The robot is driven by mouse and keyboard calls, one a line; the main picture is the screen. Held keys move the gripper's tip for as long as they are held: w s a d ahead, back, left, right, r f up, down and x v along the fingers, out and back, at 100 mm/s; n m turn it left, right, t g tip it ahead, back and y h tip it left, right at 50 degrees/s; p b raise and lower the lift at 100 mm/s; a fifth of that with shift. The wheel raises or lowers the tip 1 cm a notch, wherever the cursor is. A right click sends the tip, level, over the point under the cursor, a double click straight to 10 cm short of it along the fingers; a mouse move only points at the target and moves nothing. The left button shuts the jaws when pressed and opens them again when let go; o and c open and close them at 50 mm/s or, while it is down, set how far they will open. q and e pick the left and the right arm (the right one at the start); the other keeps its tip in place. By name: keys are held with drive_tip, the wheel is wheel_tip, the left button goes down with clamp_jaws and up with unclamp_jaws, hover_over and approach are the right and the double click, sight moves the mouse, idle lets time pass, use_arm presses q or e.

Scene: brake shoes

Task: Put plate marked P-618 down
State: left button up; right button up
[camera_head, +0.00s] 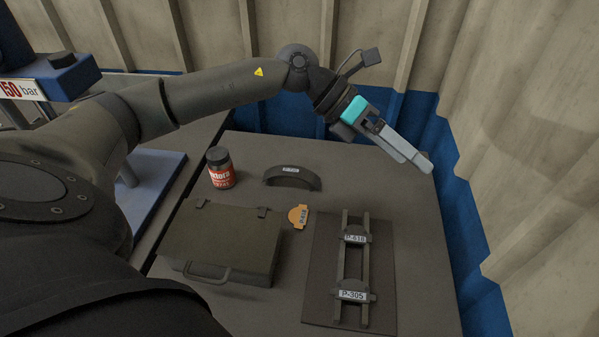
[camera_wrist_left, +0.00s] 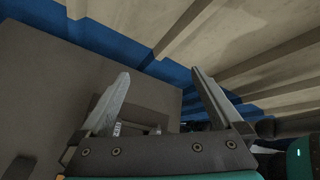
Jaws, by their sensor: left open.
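The plate marked P-618 (camera_head: 355,238) stands across the two dark rails of a rack (camera_head: 350,270) on the table, toward the rack's far end. A second plate marked P-305 (camera_head: 353,295) stands on the same rails nearer to me. My left gripper (camera_head: 421,167) is open and empty, above the table's far right part, beyond the rack and apart from it. In the left wrist view its two fingers (camera_wrist_left: 165,90) are spread, with part of the rack and a white label low between them.
A curved brake shoe (camera_head: 291,178) lies at the table's back. A red-labelled jar (camera_head: 221,168), an orange tag (camera_head: 298,216) and a dark green case (camera_head: 222,238) are left of the rack. Corrugated walls (camera_head: 520,120) close off the back and right.

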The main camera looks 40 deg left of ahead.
use_arm(q)
drive_tip(key=s+a+f+m+g+y, duration=0.2)
drive_tip(key=a+f+m+y, duration=0.25)
drive_tip(key=a+f, duration=0.25)
drive_tip(key=m+g+y, duration=0.1)
drive_tip(key=m+y, duration=0.1)
drive_tip(key=y, duration=0.5)
approach(299, 216)
drive_tip(key=f+b, duration=0.1)
drive_tip(key=f, duration=0.6)
drive_tip(key=shift+w+a+f+b, duration=0.15)
drive_tip(key=shift+w+f+b, duration=0.05)
drive_tip(key=shift+b, duration=0.15)
drive_tip(key=shift+f, duration=0.1)
drive_tip(key=c, duration=1.3)
drive_tip(key=shift+o, duration=0.2)
